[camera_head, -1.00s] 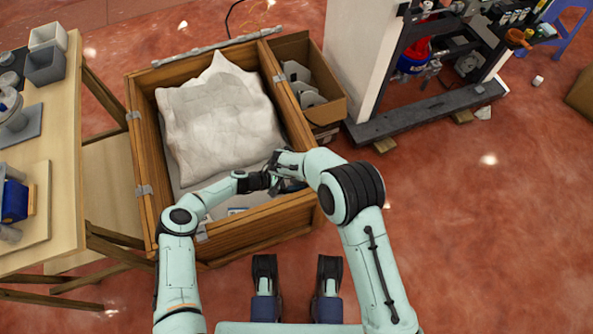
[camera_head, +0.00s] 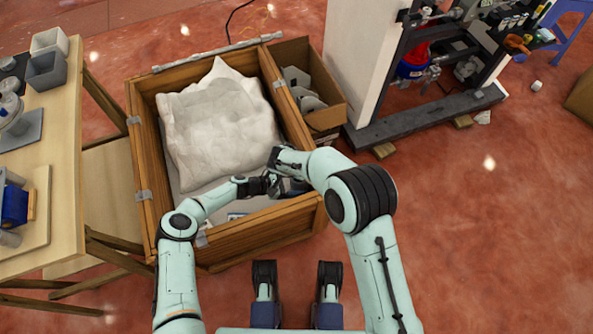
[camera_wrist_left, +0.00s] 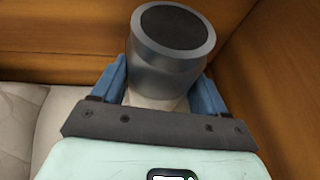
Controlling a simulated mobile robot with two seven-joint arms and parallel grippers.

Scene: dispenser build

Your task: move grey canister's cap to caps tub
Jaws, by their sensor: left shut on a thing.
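A grey metallic canister (camera_wrist_left: 170,48) with a dark round top is between the blue fingers of my left gripper (camera_wrist_left: 165,92) in the left wrist view. The gripper is shut on it; whether the dark top is a cap or an opening is unclear. In the head view my left gripper (camera_head: 272,184) is over the near right corner of the wooden crate (camera_head: 262,232). My right gripper (camera_head: 277,170) is close beside it, its fingers too small and overlapped to read. A white tub (camera_head: 49,41) and a grey tub (camera_head: 46,70) stand on the left table; neither shows a caps label.
A large white sack (camera_head: 215,125) fills much of the crate. A cardboard box (camera_head: 327,115) with grey parts adjoins the crate's right side. The wooden table (camera_head: 65,190) is at left, a dark-framed rack (camera_head: 430,120) at upper right. Red floor is open at right.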

